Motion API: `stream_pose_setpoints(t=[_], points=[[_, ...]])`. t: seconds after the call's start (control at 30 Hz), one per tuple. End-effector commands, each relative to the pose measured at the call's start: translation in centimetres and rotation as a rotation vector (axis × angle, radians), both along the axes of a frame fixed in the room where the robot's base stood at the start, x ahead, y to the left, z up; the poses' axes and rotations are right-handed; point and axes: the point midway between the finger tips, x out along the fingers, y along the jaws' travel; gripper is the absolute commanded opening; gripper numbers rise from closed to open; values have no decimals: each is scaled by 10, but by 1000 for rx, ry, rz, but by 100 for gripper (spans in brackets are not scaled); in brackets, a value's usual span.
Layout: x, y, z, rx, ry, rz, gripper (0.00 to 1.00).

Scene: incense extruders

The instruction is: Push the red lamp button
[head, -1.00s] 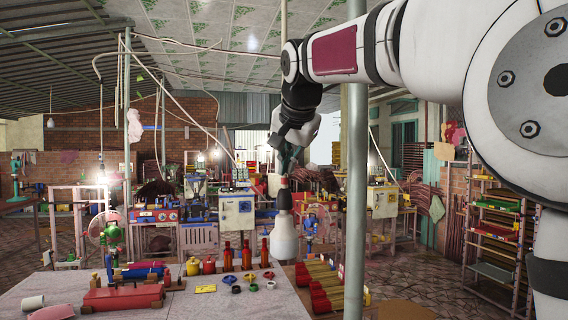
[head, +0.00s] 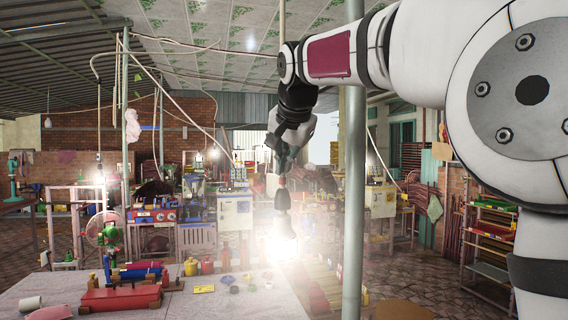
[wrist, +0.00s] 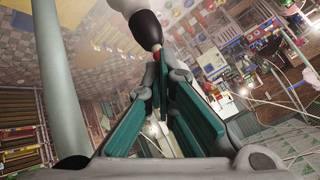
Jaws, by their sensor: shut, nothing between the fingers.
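A hanging lamp has a dark socket (head: 283,200) and a bulb (head: 283,246) that glows bright white. The red button (head: 282,182) sits on top of the socket. In the wrist view the dark socket (wrist: 147,30) is at the top, with the red button (wrist: 155,47) at its near end. My gripper (head: 281,169) is right above the button, pointing down, with its green-padded fingers closed and empty. The fingertips also show at the button in the wrist view (wrist: 158,58); I cannot tell whether they touch it.
A grey pole (head: 353,200) stands just right of the lamp. A table (head: 225,305) below holds a red extruder (head: 121,298), red bottles and small coloured rings. A shelf rack (head: 488,250) stands at the right.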

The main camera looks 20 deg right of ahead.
Motion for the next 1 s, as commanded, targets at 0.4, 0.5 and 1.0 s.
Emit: stream_pose_setpoints(t=[0.4, 0.5, 1.0], points=[[-4, -1, 1, -1, -2, -1, 0], [-8, -1, 1, -1, -2, -1, 0], [-23, -1, 1, 0, -1, -1, 0]])
